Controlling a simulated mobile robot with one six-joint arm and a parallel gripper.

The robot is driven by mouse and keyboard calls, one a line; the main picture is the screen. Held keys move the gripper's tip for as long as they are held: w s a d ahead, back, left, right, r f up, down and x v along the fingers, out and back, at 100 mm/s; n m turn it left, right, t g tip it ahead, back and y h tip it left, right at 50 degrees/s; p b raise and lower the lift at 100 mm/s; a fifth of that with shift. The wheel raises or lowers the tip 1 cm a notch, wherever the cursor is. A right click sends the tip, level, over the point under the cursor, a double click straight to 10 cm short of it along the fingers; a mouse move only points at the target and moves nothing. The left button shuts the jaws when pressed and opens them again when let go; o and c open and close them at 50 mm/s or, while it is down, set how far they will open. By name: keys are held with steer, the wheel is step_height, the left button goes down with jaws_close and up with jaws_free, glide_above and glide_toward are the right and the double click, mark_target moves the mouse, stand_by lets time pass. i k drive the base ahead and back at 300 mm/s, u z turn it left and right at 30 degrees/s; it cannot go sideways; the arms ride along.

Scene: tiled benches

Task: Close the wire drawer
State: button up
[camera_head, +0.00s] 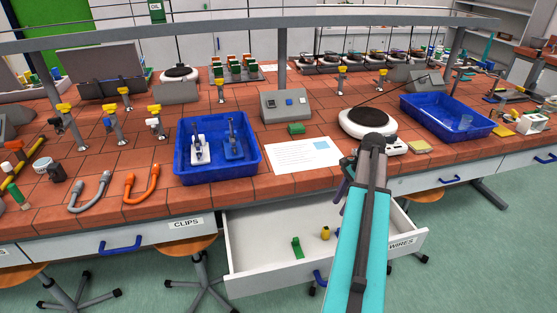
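The wire drawer (262,256) is a white drawer under the tiled bench, pulled well out, with a "WIRES" label (402,243) at the right of its front. Its blue handle (320,278) shows partly at the left of my arm; the rest is hidden behind the arm. A green piece (297,247) and a small yellow piece (325,233) lie inside. My teal arm crosses over the drawer's right part. The dark end of my gripper (346,178) shows near the bench's front edge, above the drawer; its fingers are not clear.
The "CLIPS" drawer (150,243) at left is shut. Stools (195,250) stand below. On the bench are a blue tray (182,178) with two devices, a white paper (300,156), a round white hotplate (362,122) close to my arm and another blue tray (425,115).

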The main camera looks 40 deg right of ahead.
mark_target(262, 256)
steer(key=k, duration=1)
